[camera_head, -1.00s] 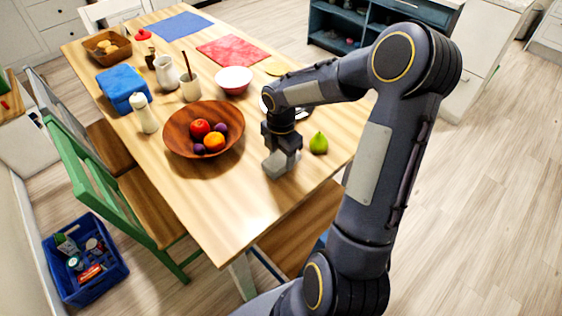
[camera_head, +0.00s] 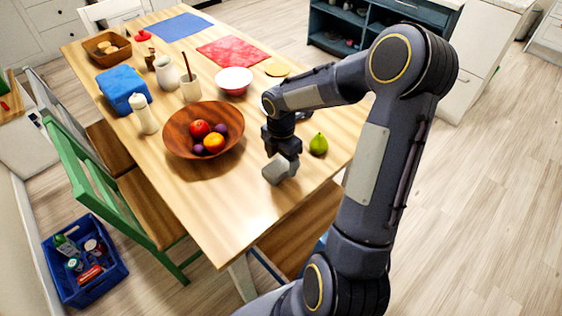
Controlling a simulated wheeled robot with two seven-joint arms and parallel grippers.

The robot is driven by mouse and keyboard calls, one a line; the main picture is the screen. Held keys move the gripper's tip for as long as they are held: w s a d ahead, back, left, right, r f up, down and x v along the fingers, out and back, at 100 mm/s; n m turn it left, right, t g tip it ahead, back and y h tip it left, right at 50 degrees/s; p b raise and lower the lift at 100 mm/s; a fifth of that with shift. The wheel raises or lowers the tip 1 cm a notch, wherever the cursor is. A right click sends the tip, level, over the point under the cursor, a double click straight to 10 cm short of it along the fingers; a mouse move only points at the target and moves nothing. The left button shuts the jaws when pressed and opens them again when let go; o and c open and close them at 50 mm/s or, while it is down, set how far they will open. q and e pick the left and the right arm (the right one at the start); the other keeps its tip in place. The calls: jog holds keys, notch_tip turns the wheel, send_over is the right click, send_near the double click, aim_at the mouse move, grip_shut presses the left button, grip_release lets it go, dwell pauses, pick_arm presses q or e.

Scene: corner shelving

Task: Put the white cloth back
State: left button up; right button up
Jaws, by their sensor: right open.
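I cannot make out a white cloth anywhere in the camera_head view. My right gripper (camera_head: 279,171) points down over the near right part of the wooden table (camera_head: 225,215). Its light grey end shows below the dark wrist, and it is open. I see nothing clearly held in it. It is between the wooden fruit bowl (camera_head: 178,143) on its left and a green pear (camera_head: 318,143) on its right, apart from both. My right arm hides part of the table's right side. My left gripper is not in view.
A white pepper mill (camera_head: 145,115), a blue folded item (camera_head: 124,88), a pitcher, a utensil cup and a red-and-white bowl (camera_head: 234,81) stand further back. Red and blue mats lie beyond. A green chair (camera_head: 95,195) and a blue crate (camera_head: 85,262) are at left. The near tabletop is clear.

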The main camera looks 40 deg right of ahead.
aim_at(281, 165)
notch_tip(281, 165, up, 10)
jog(key=p, duration=0.1)
jog(key=s+a+r+m+t+y, duration=0.2)
jog(key=s+a+m, duration=0.5)
jog(key=s+m, duration=0.2)
jog(key=s+a+r+m+t+y, duration=0.1)
jog(key=s+a+r+m+t, duration=0.2)
jog(key=s+a+m, duration=0.4)
jog(key=s+m, duration=0.2)
jog(key=m, duration=0.2)
jog(key=shift+a+r+m+t+y, duration=0.2)
jog(key=shift+m+t+y, duration=0.1)
jog(key=shift+m+y, duration=0.1)
notch_tip(281, 165, up, 4)
jog(key=p, duration=0.4)
